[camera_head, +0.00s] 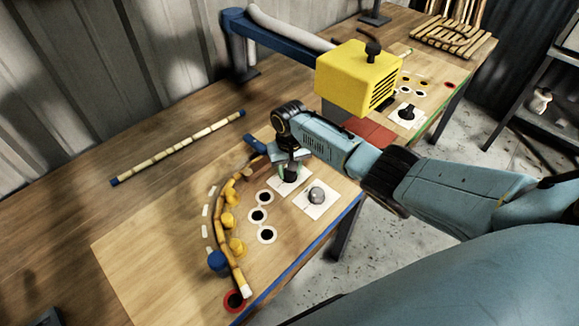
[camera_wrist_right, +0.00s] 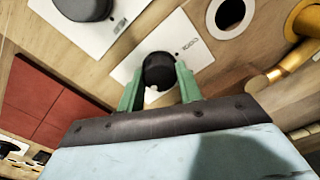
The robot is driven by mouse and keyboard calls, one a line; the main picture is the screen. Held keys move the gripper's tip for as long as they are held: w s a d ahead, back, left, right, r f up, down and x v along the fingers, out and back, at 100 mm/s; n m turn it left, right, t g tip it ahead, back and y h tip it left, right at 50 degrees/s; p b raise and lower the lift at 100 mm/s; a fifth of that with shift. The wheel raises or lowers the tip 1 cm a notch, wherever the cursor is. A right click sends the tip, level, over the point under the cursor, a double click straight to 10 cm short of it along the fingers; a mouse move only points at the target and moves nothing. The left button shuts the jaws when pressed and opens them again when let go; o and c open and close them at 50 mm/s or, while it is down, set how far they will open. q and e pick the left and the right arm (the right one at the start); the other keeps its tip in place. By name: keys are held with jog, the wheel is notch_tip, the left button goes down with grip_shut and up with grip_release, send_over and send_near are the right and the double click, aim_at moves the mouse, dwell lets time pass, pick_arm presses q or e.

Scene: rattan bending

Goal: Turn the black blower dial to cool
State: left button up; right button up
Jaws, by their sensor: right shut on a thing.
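The black dial (camera_wrist_right: 158,70) sits on a white plate (camera_wrist_right: 205,57) with small print that I cannot read for certain. In the right wrist view its round top is between the two green fingers of my right gripper (camera_wrist_right: 160,86), which is shut on it. A pale mark shows at the dial's edge nearest the palm. In the head view my right gripper (camera_head: 290,172) reaches down over this dial from the right and partly hides it. My left gripper is out of view.
A grey dial (camera_head: 316,195) on its own plate stands close beside. Holes (camera_head: 258,215) and a bent rattan pole (camera_head: 231,240) against yellow pegs lie left. A straight pole (camera_head: 180,148) lies farther back.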

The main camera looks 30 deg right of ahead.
jog(key=n+p, duration=0.1)
jog(key=n, duration=0.2)
jog(key=shift+n, duration=0.4)
jog(key=n, duration=0.4)
jog(key=shift+n, duration=0.3)
jog(key=n, duration=1.2)
jog(key=shift+n, duration=0.3)
jog(key=n+b, duration=0.1)
jog(key=n, duration=0.2)
jog(key=shift+n, duration=0.3)
jog(key=n+b, duration=0.1)
jog(key=n, duration=0.2)
jog(key=shift+n, duration=0.3)
jog(key=n+b, duration=0.1)
jog(key=n, duration=0.3)
jog(key=shift+n, duration=0.3)
